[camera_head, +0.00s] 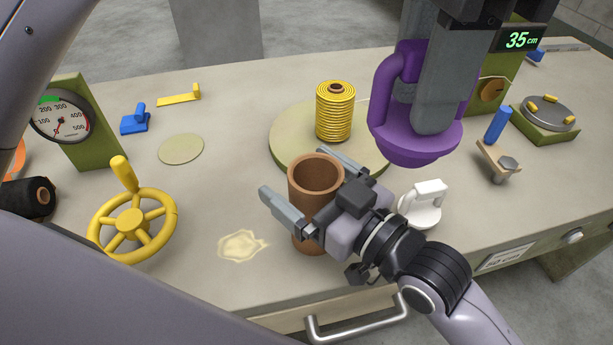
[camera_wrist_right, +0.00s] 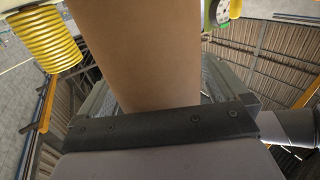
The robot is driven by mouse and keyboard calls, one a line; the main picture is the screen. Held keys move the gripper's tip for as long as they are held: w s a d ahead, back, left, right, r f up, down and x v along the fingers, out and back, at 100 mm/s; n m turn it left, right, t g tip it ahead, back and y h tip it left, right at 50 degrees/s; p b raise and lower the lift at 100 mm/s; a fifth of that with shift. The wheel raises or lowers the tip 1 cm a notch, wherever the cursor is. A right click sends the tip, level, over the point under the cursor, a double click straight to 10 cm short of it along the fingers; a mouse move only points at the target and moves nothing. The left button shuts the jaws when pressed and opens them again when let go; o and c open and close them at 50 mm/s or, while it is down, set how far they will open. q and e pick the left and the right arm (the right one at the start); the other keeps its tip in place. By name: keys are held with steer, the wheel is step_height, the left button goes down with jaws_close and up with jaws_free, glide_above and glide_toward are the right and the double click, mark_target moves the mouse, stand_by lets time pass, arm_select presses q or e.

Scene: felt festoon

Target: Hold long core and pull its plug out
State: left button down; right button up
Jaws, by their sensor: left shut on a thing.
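The long core (camera_head: 312,178) is a brown, hollow tube standing upright near the front of the table, its open top showing. It also fills the middle of the right wrist view (camera_wrist_right: 150,60). My left gripper (camera_head: 440,105) reaches down from above, shut on a purple piece (camera_head: 415,152) with a rounded underside and a side loop, which looks like the plug. This purple piece is up and right of the core, apart from it. The fingertips partly hide it.
A yellow coil (camera_head: 335,112) stands on a round green board (camera_head: 282,150) behind the core. A white knobbed piece (camera_head: 424,208) sits right of my right gripper. A yellow handwheel (camera_head: 131,222) and a gauge (camera_head: 62,125) stand left. A pale patch (camera_head: 242,244) lies beside the core.

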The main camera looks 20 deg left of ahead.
steer(key=shift+d, duration=0.1)
steer(key=v, duration=1.2)
